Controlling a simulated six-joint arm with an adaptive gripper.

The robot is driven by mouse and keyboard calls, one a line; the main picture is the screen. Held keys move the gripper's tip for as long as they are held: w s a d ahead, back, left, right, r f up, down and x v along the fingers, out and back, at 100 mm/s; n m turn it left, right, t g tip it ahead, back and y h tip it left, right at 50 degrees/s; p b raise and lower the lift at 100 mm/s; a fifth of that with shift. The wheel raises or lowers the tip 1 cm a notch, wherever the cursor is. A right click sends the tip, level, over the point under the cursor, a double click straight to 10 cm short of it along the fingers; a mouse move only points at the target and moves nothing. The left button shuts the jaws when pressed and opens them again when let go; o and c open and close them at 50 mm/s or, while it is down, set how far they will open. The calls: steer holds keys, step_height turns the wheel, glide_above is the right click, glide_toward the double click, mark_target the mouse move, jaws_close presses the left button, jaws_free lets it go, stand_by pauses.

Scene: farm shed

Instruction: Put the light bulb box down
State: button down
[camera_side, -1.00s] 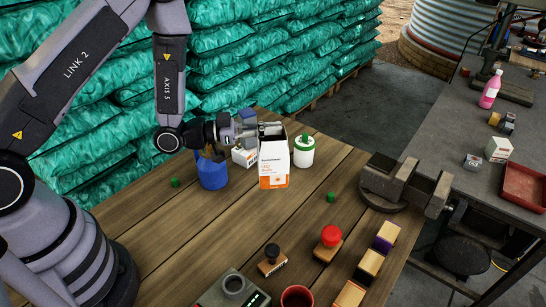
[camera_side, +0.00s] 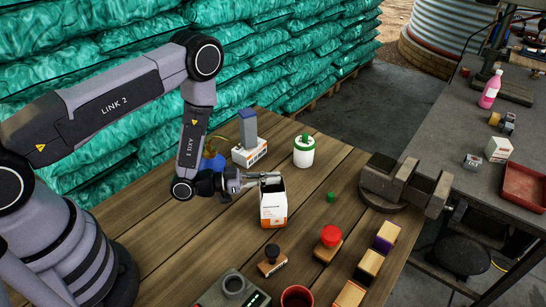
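The light bulb box (camera_side: 273,213) is white with an orange lower part and a dark top. It is upright over the middle of the wooden table. My gripper (camera_side: 268,181) comes in from the left and is at the top of this box, with its fingers shut on the upper part. The fingers partly cover the box's top edge. Its base is at or very close to the tabletop; I cannot tell if it touches.
Behind stand a white box (camera_side: 249,156) with a blue-grey block on or behind it, a green-lidded white jar (camera_side: 303,155) and a blue vessel (camera_side: 214,164) partly hidden by my arm.

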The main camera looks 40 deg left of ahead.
steer(key=shift+f, duration=0.15)
steer(key=c, duration=1.2)
jaws_free()
steer(key=shift+c, duration=0.2)
steer(key=shift+r, duration=0.2)
steer(key=v, duration=1.2)
